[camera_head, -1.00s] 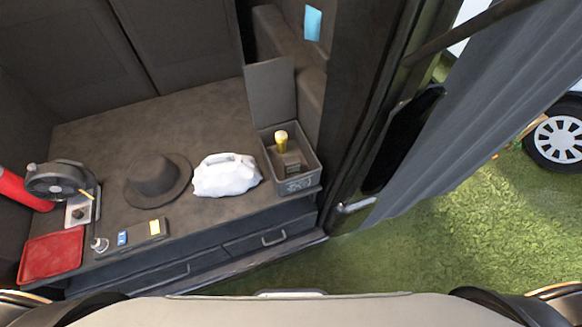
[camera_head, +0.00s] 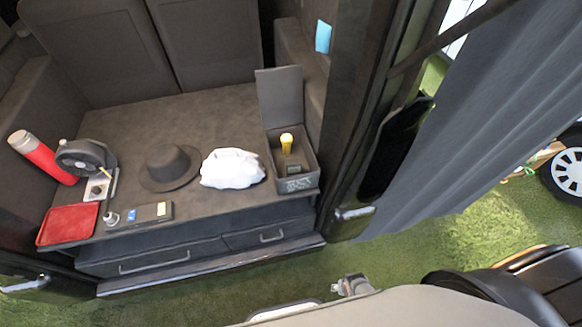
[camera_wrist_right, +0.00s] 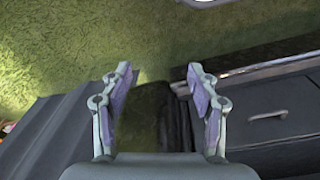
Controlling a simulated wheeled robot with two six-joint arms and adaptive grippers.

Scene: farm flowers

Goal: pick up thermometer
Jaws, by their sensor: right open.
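I cannot tell for sure which thing is the thermometer. A small dark device with a blue and a yellow patch (camera_head: 150,213) lies at the counter's front edge, and a small dark device with a pale display (camera_head: 294,170) sits in the open grey box (camera_head: 301,184). My right gripper (camera_wrist_right: 158,72) is open and empty in the right wrist view, over grass and a dark edge, apart from these things. My left gripper is not in view.
Drawers (camera_head: 170,257) are below. A door pillar (camera_head: 357,110) stands right. Grass (camera_head: 420,240) is open in front.

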